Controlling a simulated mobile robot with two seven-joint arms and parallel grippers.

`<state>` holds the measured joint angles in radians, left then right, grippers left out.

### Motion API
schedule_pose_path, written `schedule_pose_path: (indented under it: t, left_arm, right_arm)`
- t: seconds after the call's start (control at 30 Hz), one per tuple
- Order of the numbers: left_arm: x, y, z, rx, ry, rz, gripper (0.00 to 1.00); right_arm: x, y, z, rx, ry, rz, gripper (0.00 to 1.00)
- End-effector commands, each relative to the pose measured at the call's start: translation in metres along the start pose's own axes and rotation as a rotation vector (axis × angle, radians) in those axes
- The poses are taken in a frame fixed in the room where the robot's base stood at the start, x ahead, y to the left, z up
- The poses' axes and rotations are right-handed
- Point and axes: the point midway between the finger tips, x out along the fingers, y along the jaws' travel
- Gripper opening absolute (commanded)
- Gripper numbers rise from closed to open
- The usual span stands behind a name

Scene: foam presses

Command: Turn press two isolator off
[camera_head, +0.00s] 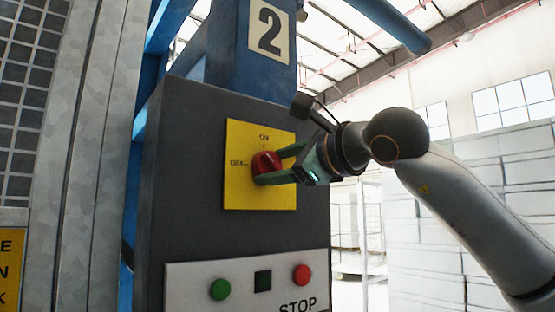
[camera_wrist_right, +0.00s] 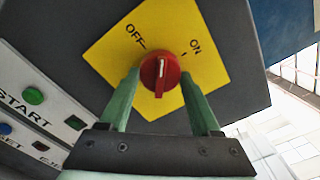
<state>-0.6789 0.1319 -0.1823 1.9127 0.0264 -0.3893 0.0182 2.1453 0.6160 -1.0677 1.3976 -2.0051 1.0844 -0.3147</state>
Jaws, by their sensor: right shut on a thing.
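The isolator is a red rotary knob (camera_head: 266,162) on a yellow plate (camera_head: 240,190) marked ON at the top and OFF at the left, on the grey press cabinet. The number 2 sign (camera_head: 269,31) is on the blue frame above. My right gripper (camera_head: 269,166) has its green fingers on both sides of the knob and is shut on it. In the right wrist view, the knob (camera_wrist_right: 160,72) sits between the fingertips, and its white line points between the OFF and ON marks. My left gripper is not in view.
A metal mesh panel (camera_head: 30,100) stands at the left.

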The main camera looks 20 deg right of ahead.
Motion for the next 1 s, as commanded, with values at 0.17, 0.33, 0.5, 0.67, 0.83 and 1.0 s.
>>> schedule_pose_path:
  t: [0.17,0.33,0.5,0.67,0.83,1.0]
  left_arm:
    - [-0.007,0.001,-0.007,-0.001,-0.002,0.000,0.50]
    - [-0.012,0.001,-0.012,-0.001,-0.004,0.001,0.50]
    - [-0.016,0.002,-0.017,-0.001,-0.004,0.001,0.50]
    - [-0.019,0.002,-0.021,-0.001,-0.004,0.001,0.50]
    - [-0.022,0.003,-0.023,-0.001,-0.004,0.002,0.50]
    - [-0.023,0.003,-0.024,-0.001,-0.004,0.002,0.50]
  right_arm:
    - [-0.001,-0.003,0.002,-0.169,-0.003,-0.001,0.09]
    - [-0.001,-0.003,0.003,-0.326,-0.004,-0.002,0.09]
    - [-0.001,-0.003,0.003,-0.466,-0.003,-0.002,0.09]
    - [-0.001,-0.003,0.002,-0.570,-0.003,-0.002,0.09]
    - [-0.001,-0.003,0.002,-0.647,-0.003,-0.002,0.09]
    - [-0.001,-0.002,0.002,-0.690,-0.003,-0.002,0.09]
